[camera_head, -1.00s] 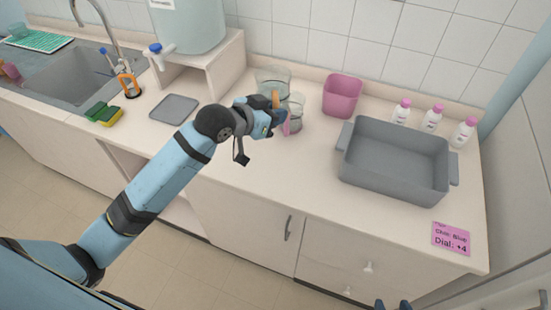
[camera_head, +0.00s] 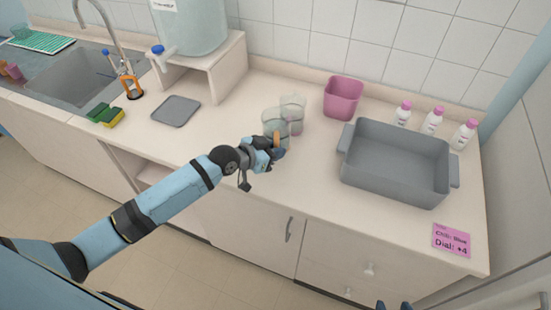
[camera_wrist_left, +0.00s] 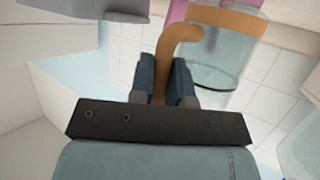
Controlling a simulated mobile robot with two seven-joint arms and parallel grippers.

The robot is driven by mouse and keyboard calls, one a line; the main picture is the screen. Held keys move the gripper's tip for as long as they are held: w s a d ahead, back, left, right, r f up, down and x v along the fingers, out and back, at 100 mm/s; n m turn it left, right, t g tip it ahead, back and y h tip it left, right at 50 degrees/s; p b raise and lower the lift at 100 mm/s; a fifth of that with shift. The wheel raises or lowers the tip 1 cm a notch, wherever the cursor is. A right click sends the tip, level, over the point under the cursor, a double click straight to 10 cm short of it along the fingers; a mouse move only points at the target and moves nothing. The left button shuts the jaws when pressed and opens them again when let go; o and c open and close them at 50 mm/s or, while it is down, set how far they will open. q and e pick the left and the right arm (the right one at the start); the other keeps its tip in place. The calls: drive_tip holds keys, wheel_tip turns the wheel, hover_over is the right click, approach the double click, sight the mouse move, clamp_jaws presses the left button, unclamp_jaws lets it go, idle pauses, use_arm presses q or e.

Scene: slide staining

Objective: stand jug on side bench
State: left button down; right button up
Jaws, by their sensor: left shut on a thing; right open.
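The clear glass jug (camera_head: 269,118) with an orange handle (camera_head: 276,136) is over the middle of the bench. My left gripper (camera_head: 277,150) is shut on its handle. In the left wrist view the curved handle (camera_wrist_left: 172,52) runs between the two dark fingers, and the jug's glass body (camera_wrist_left: 226,66) is to the right. I cannot tell whether the jug's base touches the bench. A clear vessel with a pinkish tint (camera_head: 294,106) stands just behind it and partly overlaps it. My right gripper (camera_head: 393,305) barely shows its dark tips at the bottom edge.
The pale bench (camera_head: 225,118) has free room left of the jug and along its front. A pink bin (camera_head: 343,97), a grey tub (camera_head: 392,165) and several white bottles (camera_head: 433,121) stand to the right. A grey plate (camera_head: 175,111) and a dispenser stand (camera_head: 205,68) are left.

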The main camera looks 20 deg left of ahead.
use_arm(q)
drive_tip(key=shift+f, duration=2.15)
drive_tip(key=shift+f, duration=0.1)
drive_tip(key=c, duration=1.1)
unclamp_jaws()
